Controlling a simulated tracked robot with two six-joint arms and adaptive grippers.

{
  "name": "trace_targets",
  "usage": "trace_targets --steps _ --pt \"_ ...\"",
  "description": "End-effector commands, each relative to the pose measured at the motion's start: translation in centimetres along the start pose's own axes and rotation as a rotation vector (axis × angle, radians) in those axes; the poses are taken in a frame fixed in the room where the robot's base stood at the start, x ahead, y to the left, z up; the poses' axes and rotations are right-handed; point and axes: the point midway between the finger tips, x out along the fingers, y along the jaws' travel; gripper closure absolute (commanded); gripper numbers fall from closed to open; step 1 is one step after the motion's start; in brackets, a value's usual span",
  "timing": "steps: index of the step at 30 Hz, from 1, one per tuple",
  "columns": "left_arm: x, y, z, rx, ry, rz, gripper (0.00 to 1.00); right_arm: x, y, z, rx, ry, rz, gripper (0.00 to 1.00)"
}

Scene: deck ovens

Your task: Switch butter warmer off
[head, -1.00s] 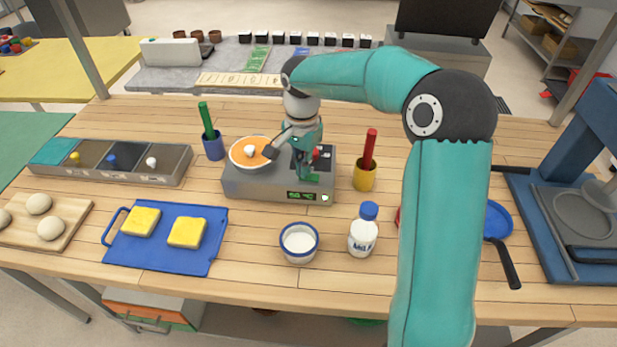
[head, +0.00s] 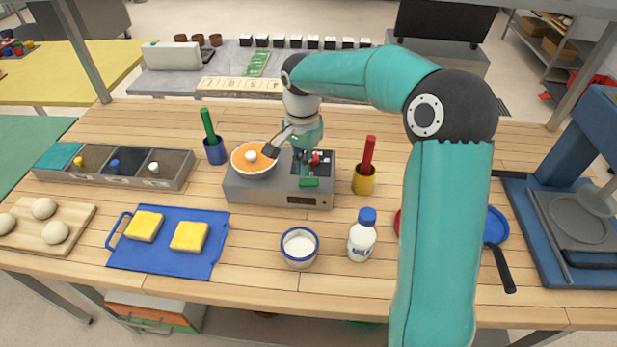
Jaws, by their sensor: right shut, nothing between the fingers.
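The butter warmer (head: 262,192) is a grey box in the middle of the wooden table. An orange bowl (head: 241,164) with a white lump in it sits on its left side. The display (head: 303,200) on its front is dark. A red control (head: 318,158) shows on the top at the right, partly hidden by my gripper. My right gripper (head: 304,168) points down over the warmer's right half, shut and empty, by a green piece (head: 309,182) near the front edge. I cannot tell whether it touches the warmer. My left gripper is not in view.
A blue cup (head: 215,153) with a green-handled tool stands left of the warmer, a yellow cup (head: 363,182) with a red-handled tool right. A white bowl (head: 299,261) and milk bottle (head: 362,238) stand in front. A blue board (head: 160,256) lies front left.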

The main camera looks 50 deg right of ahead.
Motion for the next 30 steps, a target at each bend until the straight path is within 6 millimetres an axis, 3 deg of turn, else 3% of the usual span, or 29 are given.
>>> trace_targets --steps 13,30 --pt "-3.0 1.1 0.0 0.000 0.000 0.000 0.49 -3.9 0.0 0.0 0.000 0.000 -0.001 1.00" --pt "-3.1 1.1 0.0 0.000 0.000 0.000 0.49 -4.1 0.0 0.0 0.001 0.000 -0.001 1.00"
